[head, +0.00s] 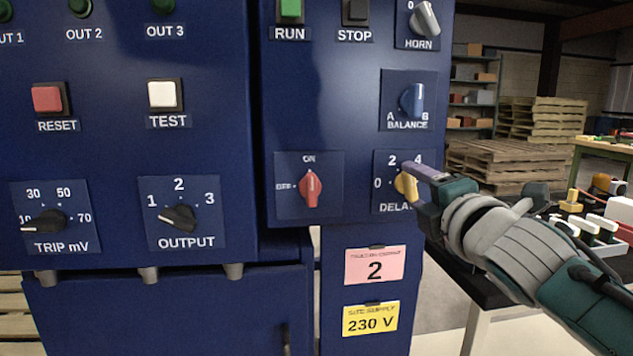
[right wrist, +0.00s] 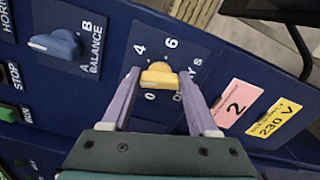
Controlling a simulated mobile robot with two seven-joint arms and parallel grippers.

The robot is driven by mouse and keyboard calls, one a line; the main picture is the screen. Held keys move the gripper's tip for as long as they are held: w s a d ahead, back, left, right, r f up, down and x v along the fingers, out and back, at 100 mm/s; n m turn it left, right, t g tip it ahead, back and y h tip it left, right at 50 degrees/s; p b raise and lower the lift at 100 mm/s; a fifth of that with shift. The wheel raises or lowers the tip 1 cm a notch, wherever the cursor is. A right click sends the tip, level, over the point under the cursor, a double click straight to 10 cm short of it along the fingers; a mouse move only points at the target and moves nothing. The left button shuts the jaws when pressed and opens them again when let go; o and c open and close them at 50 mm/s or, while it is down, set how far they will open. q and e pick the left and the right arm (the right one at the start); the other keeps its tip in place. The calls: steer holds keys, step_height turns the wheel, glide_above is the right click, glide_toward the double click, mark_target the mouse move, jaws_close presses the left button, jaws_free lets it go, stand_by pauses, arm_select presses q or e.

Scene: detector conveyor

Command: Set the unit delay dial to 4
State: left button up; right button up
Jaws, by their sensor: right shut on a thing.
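The unit delay dial (head: 405,186) is a yellow knob on a small dark blue plate at the right of the cabinet, above the pink label. Marks 0, 2 and 4 show around it in the head view; in the right wrist view the dial (right wrist: 160,77) shows with 0, 4 and 6. My right gripper (head: 411,179) is shut on the knob, with one purple finger on each side in the right wrist view (right wrist: 159,84). The fingers partly cover the dial, and I cannot tell which mark it points to. My left gripper is not in view.
The blue balance knob (head: 413,101) is just above the dial, and the red off/on switch (head: 311,188) is to its left. A pink label (head: 375,265) and a yellow 230 V label (head: 370,319) are below. A dark table (head: 460,300) with parts stands at the right.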

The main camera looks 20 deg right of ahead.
steer(key=m, duration=0.4)
steer(key=shift+m+p, duration=0.3)
steer(key=shift+p, duration=0.05)
steer(key=shift+f+m+p, duration=0.1)
steer(key=shift+m+p, duration=0.3)
steer(key=shift+m, duration=1.6)
steer(key=o, duration=1.4)
steer(key=shift+s, duration=0.1)
